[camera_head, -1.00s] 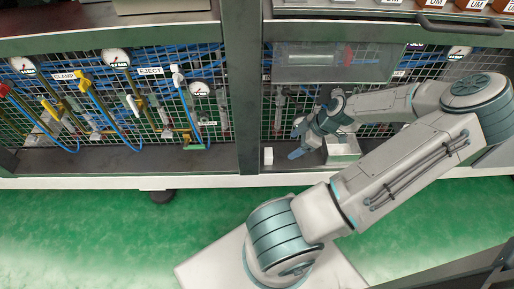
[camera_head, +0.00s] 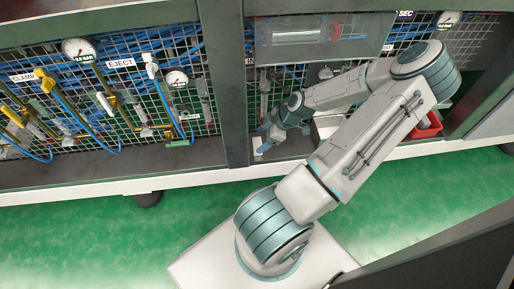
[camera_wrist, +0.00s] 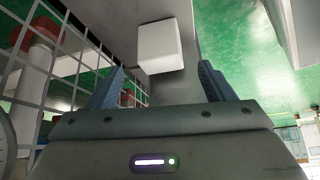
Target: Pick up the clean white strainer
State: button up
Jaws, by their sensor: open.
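A small plain white block-like piece, which I take to be the clean white strainer (camera_head: 258,153), sits on the dark lower shelf (camera_head: 190,158) near its front edge, just right of the upright post. In the wrist view the white strainer (camera_wrist: 161,48) is ahead of my gripper, between the lines of the two blue fingers. My gripper (camera_wrist: 161,72) is open with nothing held; the strainer appears at or just beyond the fingertips, and I cannot tell if they touch. In the head view my gripper (camera_head: 270,136) is right beside the strainer and partly covers it.
A wire mesh panel (camera_head: 205,60) with blue hoses and gauges stands behind the shelf. A dark upright post (camera_head: 233,90) is close on the left. A pale box (camera_head: 325,128) and a red bin (camera_head: 428,127) lie to the right, partly behind my arm.

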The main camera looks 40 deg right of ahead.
aim_at(258, 142)
jog(key=b+x, duration=0.1)
jog(key=x, duration=0.1)
jog(key=b+x, duration=0.1)
jog(key=shift+f, duration=0.5)
jog(key=shift+w+a+f, duration=0.1)
jog(key=shift+a+f, duration=0.1)
jog(key=shift+a, duration=0.05)
jog(key=shift+c, duration=0.2)
jog(key=c, duration=1.1)
